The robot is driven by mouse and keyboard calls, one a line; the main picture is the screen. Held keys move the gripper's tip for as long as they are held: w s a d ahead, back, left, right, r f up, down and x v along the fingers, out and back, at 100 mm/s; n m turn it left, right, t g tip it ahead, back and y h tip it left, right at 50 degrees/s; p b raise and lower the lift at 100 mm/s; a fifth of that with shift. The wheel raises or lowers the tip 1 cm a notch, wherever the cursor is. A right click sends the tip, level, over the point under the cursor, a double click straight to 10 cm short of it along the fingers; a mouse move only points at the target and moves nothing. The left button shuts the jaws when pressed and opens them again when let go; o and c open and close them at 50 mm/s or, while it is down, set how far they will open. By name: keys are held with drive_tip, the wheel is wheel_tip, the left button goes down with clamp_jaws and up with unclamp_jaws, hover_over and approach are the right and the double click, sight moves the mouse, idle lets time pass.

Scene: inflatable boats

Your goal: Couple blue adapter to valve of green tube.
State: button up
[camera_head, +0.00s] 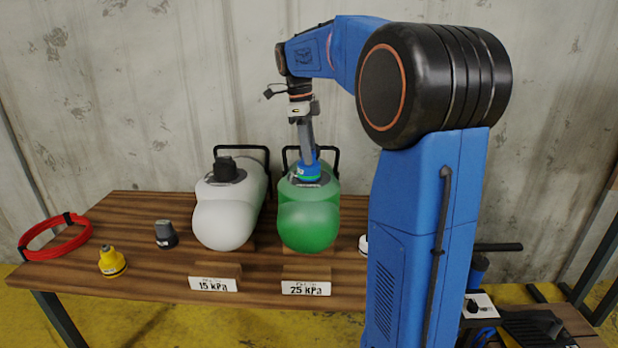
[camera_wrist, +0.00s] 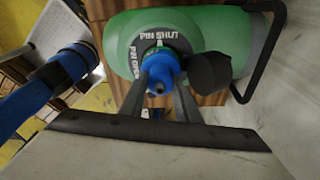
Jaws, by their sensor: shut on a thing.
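The green tube (camera_head: 308,222) lies on a wooden cradle on the table, with a 25 kPa sign in front. In the wrist view the tube (camera_wrist: 122,42) has a round valve plate (camera_wrist: 168,40) lettered "PIN SHUT". The blue adapter (camera_head: 308,171) is upright over the valve; it also shows in the wrist view (camera_wrist: 159,68). My gripper (camera_head: 308,160) is shut on the adapter, fingers pointing down. The adapter appears to sit on the valve, but I cannot tell if it is locked. A black cap (camera_wrist: 210,72) hangs beside the valve.
A white tube (camera_head: 225,215) with a black cap and a 15 kPa sign stands left of the green one. A yellow adapter (camera_head: 111,262), a grey adapter (camera_head: 166,235) and a red hose coil (camera_head: 54,238) are further left. A white piece is partly hidden behind my arm.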

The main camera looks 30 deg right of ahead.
sight(301, 162)
drive_tip(key=shift+m, duration=0.5)
drive_tip(key=o, duration=1.1)
drive_tip(key=shift+o, duration=0.2)
wheel_tip(301, 162, up, 17)
drive_tip(key=w+a, duration=0.1)
drive_tip(key=w, duration=0.1)
drive_tip(key=shift+a+r, duration=0.15)
drive_tip(key=shift+a, duration=0.2)
